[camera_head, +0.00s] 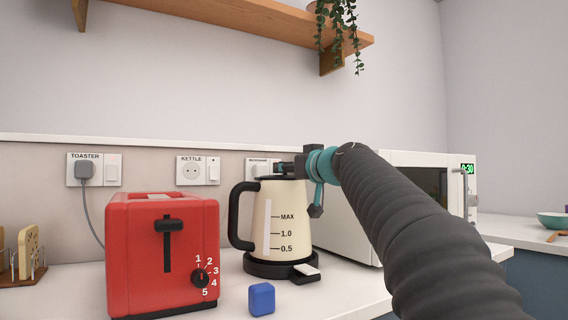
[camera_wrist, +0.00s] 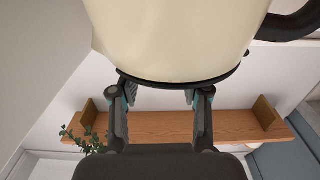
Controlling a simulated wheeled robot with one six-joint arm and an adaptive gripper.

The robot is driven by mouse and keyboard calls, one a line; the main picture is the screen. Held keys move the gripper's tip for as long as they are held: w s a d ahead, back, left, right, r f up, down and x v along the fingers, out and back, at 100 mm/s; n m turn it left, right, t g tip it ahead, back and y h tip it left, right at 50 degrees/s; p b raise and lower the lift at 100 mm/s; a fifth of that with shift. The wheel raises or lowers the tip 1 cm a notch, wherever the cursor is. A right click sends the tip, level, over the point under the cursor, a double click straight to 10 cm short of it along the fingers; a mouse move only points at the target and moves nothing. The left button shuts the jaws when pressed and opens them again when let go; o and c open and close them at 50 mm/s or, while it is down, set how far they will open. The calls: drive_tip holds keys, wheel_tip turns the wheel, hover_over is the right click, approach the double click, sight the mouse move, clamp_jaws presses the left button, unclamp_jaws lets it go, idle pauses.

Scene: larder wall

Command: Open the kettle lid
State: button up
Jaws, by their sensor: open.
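The cream kettle (camera_head: 281,218) stands upright on its black base (camera_head: 262,266) on the counter, with its black handle (camera_head: 236,215) to the left. Its dark lid (camera_head: 268,178) appears closed, partly hidden by my gripper (camera_head: 300,172). In the wrist view the kettle body (camera_wrist: 170,35) fills the top, with the dark rim (camera_wrist: 185,84) along its lower edge. There, my gripper (camera_wrist: 160,95) has its two fingers spread apart, with nothing between them. The fingertips are close to the rim; I cannot tell whether they touch it.
A red toaster (camera_head: 162,250) stands left of the kettle, and a blue cube (camera_head: 261,299) lies in front. A white microwave (camera_head: 405,190) is close behind on the right. A wooden shelf (camera_head: 230,20) with a trailing plant (camera_head: 337,30) hangs above. A toast rack (camera_head: 28,258) is far left.

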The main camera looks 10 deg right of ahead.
drive_tip(key=shift+x, duration=1.15)
clamp_jaws()
